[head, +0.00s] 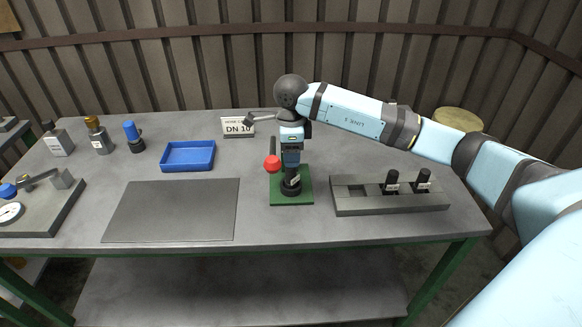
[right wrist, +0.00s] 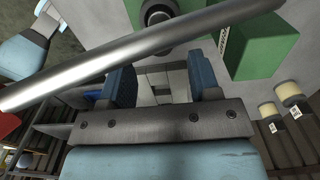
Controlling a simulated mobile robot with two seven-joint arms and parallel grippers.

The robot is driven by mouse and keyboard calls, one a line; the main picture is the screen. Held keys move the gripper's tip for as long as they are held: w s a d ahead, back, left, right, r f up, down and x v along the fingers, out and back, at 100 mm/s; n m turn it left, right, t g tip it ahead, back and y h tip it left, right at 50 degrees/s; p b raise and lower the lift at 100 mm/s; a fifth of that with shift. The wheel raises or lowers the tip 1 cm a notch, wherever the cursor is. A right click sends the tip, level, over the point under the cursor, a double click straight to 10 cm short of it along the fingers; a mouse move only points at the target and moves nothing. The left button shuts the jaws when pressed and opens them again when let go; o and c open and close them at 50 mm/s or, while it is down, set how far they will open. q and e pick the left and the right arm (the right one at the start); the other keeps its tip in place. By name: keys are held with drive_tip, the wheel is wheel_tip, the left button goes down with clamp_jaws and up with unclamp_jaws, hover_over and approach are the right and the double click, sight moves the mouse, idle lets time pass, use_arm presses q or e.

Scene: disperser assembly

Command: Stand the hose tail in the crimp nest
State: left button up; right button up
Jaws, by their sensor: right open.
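The crimp press has a green base (head: 305,198) and a red lever knob (head: 272,163). A black hose tail with a white label (head: 292,181) stands upright on the base, in what looks like the dark round nest. My right gripper (head: 291,162) is directly above it, open. In the right wrist view the blue fingers (right wrist: 163,82) are apart with nothing gripped between them. A round dark part with a grey centre (right wrist: 160,14) shows beyond them, and the metal lever (right wrist: 140,52) crosses in front. My left gripper is out of view.
A grey rack (head: 390,208) at right holds two labelled black hose tails (head: 423,180); its left slot looks empty. A blue tray (head: 188,156), grey mat (head: 172,210), DN 10 sign (head: 238,127), bottles (head: 97,137) and gauge fixture (head: 40,210) lie left or behind.

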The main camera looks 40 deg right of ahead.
drive_tip(key=shift+r, duration=2.35)
drive_tip(key=shift+s+f, duration=0.1)
